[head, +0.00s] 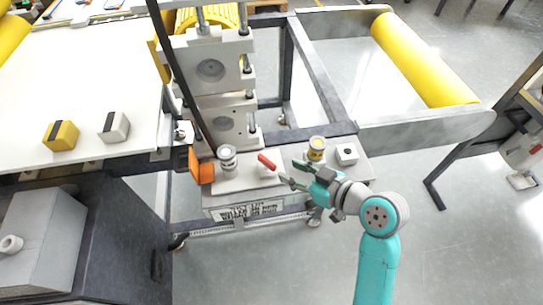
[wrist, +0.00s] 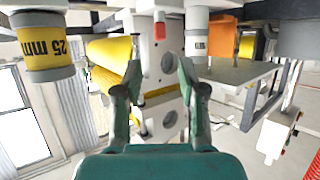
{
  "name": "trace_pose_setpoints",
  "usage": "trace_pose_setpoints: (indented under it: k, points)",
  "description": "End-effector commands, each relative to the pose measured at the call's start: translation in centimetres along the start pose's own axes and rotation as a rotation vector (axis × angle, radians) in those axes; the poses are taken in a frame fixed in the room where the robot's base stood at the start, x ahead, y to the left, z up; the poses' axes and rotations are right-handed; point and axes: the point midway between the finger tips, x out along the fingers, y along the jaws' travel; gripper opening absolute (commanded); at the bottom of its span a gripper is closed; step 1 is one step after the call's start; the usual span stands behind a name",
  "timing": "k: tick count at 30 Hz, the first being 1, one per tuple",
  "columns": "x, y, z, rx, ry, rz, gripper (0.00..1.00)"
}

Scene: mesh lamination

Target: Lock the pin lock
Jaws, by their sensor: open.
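The pin lock shows as a small red handle (head: 266,161) on the grey machine base, between two round knobs. In the wrist view its red end (wrist: 159,30) is near the top, in line with the gap between my fingers. My gripper (head: 293,172) is open and empty, just to the right of the red handle and apart from it. In the wrist view both fingers of my gripper (wrist: 160,68) are spread, with nothing between them. The lower part of the pin lock is hard to make out.
A yellow-banded knob (head: 317,148), marked 25 mm in the wrist view (wrist: 46,48), stands close to my gripper. A white-grey knob (head: 227,158) and an orange block (head: 200,168) are left of the handle. A white box (head: 346,154) sits right. Open floor lies in front.

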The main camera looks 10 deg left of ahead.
Motion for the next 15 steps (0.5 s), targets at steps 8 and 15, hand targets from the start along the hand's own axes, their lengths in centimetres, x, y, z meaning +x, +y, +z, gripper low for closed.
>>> trace_pose_setpoints:
  k: [8, 15]
  points:
    - [4.6, -0.1, 0.0, 0.000, -0.001, -0.003, 0.41]
    - [8.3, 0.0, 0.1, 0.001, -0.001, 0.000, 0.41]
